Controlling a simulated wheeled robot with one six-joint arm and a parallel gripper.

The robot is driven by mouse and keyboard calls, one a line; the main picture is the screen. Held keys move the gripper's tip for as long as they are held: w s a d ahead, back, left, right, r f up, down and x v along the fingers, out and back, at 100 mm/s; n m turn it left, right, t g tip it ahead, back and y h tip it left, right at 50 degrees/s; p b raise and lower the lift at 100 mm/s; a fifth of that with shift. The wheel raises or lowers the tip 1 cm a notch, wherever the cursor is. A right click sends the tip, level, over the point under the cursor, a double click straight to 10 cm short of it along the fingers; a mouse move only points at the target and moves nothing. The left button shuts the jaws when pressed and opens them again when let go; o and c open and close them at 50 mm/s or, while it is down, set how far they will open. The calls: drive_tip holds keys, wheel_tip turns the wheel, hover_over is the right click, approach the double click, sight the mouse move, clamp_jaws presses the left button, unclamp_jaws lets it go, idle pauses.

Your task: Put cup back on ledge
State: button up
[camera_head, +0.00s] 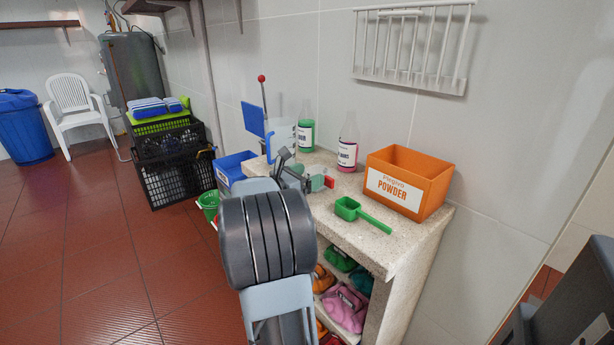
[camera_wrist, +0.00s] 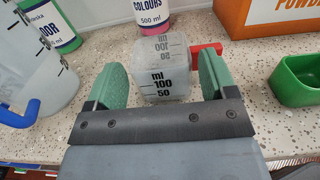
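A small clear measuring cup (camera_wrist: 162,72) with black markings and a red handle (camera_wrist: 206,49) stands upright on the speckled stone ledge (camera_wrist: 105,45) in the wrist view. My gripper (camera_wrist: 163,75) is open, with one green finger on each side of the cup and narrow gaps visible. In the head view my gripper (camera_head: 308,183) is low over the front of the ledge (camera_head: 385,234). There the red handle (camera_head: 329,182) shows beside the fingers, and my arm hides most of the cup.
A green scoop (camera_head: 349,209) and an orange powder box (camera_head: 408,182) are to the right. Green (camera_head: 306,134) and pink (camera_head: 347,150) bottles stand behind. A large clear jug (camera_wrist: 40,65) with a blue handle is close on the left. The shelf below holds coloured cloths (camera_head: 343,308).

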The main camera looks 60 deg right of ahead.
drive_tip(key=shift+o, duration=1)
drive_tip(key=shift+r, duration=0.25)
drive_tip(key=p+v, duration=0.3)
drive_tip(key=v, duration=0.9)
drive_tip(key=s+a+f+m+t+y, duration=0.1)
drive_tip(key=a+f+m+y, duration=0.3)
drive_tip(key=a, duration=0.6)
drive_tip(key=s+a+f+m+t+y, duration=0.2)
drive_tip(key=a+y, duration=0.5)
drive_tip(key=a, duration=0.4)
drive_tip(key=s+a+f+m+t+y, duration=0.1)
drive_tip(key=a+f+m+t+y, duration=0.4)
drive_tip(key=a+m, duration=0.3)
drive_tip(key=shift+s+a+f+y, duration=0.25)
drive_tip(key=shift+a+y, duration=0.35)
drive_tip(key=shift+a, duration=0.85)
drive_tip(key=shift+w, duration=0.1)
